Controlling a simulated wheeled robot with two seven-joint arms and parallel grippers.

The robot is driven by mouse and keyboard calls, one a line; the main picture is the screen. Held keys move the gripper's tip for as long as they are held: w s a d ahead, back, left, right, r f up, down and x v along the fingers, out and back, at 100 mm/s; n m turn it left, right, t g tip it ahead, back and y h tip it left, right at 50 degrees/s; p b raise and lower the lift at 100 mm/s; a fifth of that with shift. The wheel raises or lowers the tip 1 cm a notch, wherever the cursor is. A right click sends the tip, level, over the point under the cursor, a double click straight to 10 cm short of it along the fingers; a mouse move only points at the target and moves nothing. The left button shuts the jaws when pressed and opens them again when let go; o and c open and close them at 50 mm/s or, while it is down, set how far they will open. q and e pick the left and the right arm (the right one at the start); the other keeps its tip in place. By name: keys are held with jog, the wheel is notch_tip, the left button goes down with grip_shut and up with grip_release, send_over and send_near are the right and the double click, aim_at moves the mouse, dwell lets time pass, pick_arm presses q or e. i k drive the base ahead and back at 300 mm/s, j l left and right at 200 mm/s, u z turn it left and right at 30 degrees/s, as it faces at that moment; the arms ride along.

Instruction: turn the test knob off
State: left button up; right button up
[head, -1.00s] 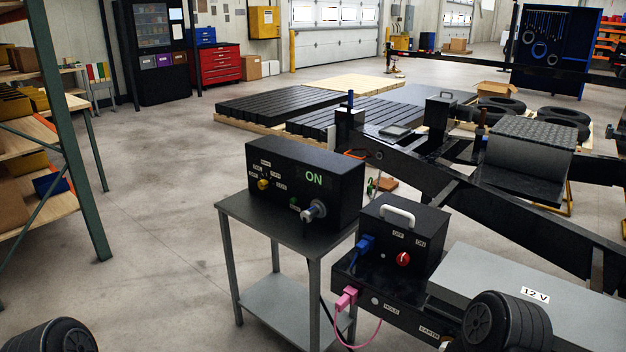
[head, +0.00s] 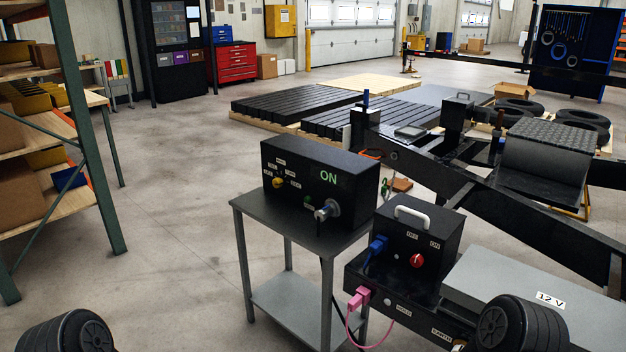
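A black test box (head: 350,178) stands on a grey cart, with a lit green "ON" on its front. A yellow knob (head: 278,183) sits at its left, ringed by small labels too small to read. A second black box (head: 432,232) with a white handle stands to the right. It carries a red round knob (head: 416,260) below "OFF" and "ON" labels. I cannot tell from labels which knob is the test knob. Neither of my grippers is in view; only dark rounded parts, likely of my arms, show at the bottom corners.
The cart (head: 258,203) has a lower shelf. A silver plug (head: 326,211) sticks out of the test box. A blue plug (head: 377,246) and pink plug (head: 359,298) with cable are by the second box. A black trailer frame (head: 430,165) lies behind. Floor left of the cart is clear.

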aim_at(276, 183)
jog(key=i+j+z, duration=0.1)
jog(key=z, duration=0.35)
jog(key=j+z, duration=0.15)
jog(key=z, duration=0.35)
jog(key=i+j+z, duration=0.2)
jog(key=j, duration=0.45)
jog(key=i+j+z, duration=0.2)
jog(key=j, duration=0.45)
jog(key=j+z, duration=0.2)
jog(key=j, duration=0.45)
